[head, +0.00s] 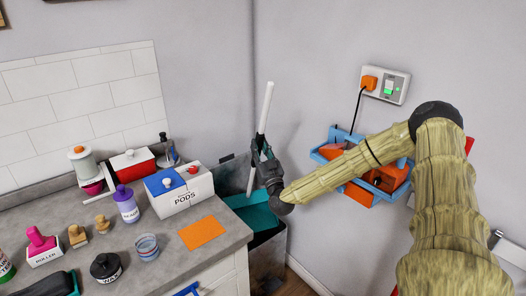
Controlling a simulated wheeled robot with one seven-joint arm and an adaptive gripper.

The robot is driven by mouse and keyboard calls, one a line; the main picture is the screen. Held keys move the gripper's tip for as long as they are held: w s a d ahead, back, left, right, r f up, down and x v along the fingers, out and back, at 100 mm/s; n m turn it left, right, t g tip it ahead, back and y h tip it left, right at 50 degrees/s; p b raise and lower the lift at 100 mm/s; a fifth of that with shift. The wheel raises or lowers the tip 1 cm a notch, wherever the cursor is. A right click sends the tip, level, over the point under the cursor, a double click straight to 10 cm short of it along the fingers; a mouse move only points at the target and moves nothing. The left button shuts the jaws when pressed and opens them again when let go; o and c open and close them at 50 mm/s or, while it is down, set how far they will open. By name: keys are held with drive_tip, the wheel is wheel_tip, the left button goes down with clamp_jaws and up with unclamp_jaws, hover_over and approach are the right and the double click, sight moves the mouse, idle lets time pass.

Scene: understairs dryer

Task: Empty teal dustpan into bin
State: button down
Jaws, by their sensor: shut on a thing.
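My gripper (262,153) is shut around a long white handle (265,108), which stands steeply, leaning slightly right at its top. The teal dustpan (252,213) shows below the gripper, partly hidden by my wrist. The handle appears to belong to it, but the join is hidden. The pan is over or in the mouth of a dark bin (264,262), which stands in the corner beside the counter. I cannot tell whether the pan touches the bin's rim. Any contents of the pan or bin are hidden.
The grey counter (133,273) at left holds a PODS box (184,199), a purple bottle (126,205), a glass jar (146,247) and an orange card (201,234). A blue wall rack (345,134) with orange things hangs behind my forearm. A wall socket (385,85) with an orange plug is above it.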

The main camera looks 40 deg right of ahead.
drive_tip(key=w, duration=0.1)
drive_tip(key=w+r+p, duration=0.1)
drive_tip(key=w, duration=0.1)
drive_tip(key=shift+d+r+g+p, duration=0.3)
drive_tip(key=shift+d+g+p, duration=0.05)
drive_tip(key=shift+g, duration=0.05)
drive_tip(key=w+d+f+g, duration=0.1)
drive_tip(key=w+d+g, duration=0.1)
drive_tip(key=w, duration=0.5)
drive_tip(key=w+d+f+g+y+p, duration=0.1)
drive_tip(key=w+g, duration=0.1)
drive_tip(key=w, duration=0.6)
drive_tip(key=shift+w+d, duration=0.2)
drive_tip(key=shift+d, duration=0.15)
drive_tip(key=shift+s+d, duration=0.1)
